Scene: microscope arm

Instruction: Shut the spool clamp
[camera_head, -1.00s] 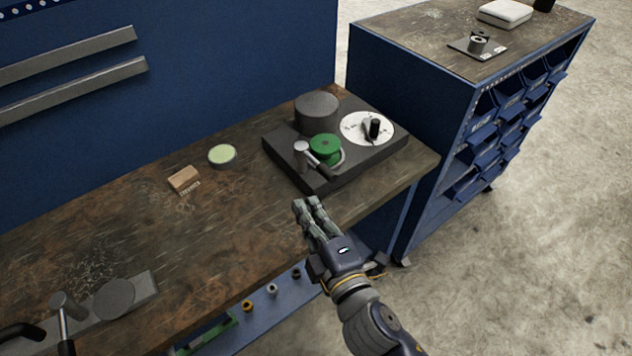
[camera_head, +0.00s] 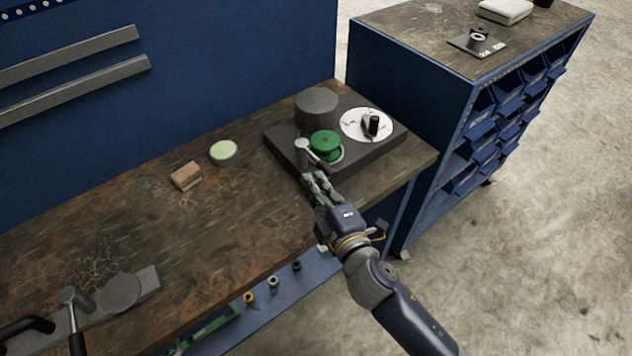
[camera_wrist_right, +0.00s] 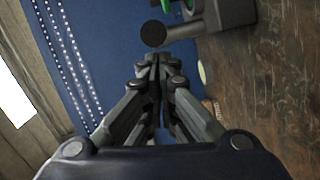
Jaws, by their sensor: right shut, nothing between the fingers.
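The spool clamp stands at the front of a dark base plate (camera_head: 375,152) on the workbench. Its lever (camera_head: 311,153) has a pale round knob end at the left and runs down to the right in front of the green spool (camera_head: 326,143). My right gripper (camera_head: 313,178) is shut and empty, its fingertips just in front of the lever; I cannot tell whether they touch. In the right wrist view the closed fingers (camera_wrist_right: 155,62) point at a dark round end of a grey bar (camera_wrist_right: 178,31), with a bit of green spool at the top. My left gripper is not in view.
A dark cylinder (camera_head: 317,108) and a white dial with a black knob (camera_head: 362,125) sit on the same plate. A blue cabinet (camera_head: 420,98) stands right of the bench.

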